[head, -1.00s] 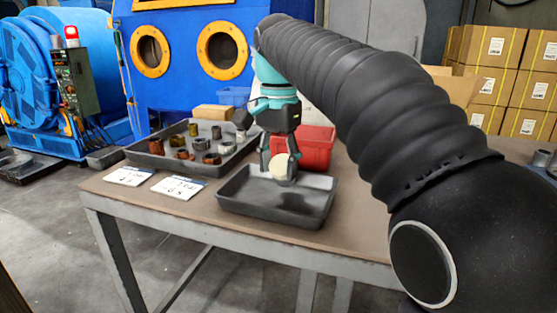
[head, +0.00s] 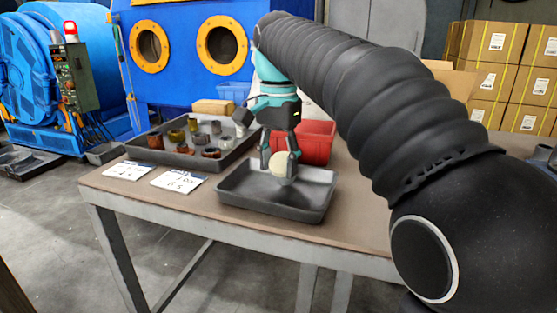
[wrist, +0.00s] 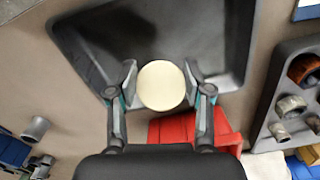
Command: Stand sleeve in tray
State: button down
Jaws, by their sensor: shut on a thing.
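My gripper (head: 280,166) is shut on the sleeve (head: 278,162), a pale cream round piece between the two fingertips. In the wrist view the sleeve (wrist: 161,86) shows as a cream disc between the fingers of my gripper (wrist: 161,88). The gripper points down over the dark grey tray (head: 250,190), near its back middle. The tray is otherwise empty and also shows in the wrist view (wrist: 205,40). I cannot tell whether the sleeve touches the tray floor, and its tilt is unclear.
A red bin (head: 317,141) stands right behind the tray. A larger grey tray (head: 141,154) with several brown and grey ring parts lies at the left. Two white printed cards (head: 128,170) (head: 178,182) lie in front of it. The table's front edge is close to the empty tray.

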jog(key=shift+f, duration=0.45)
jog(key=shift+c, duration=2)
grip_release()
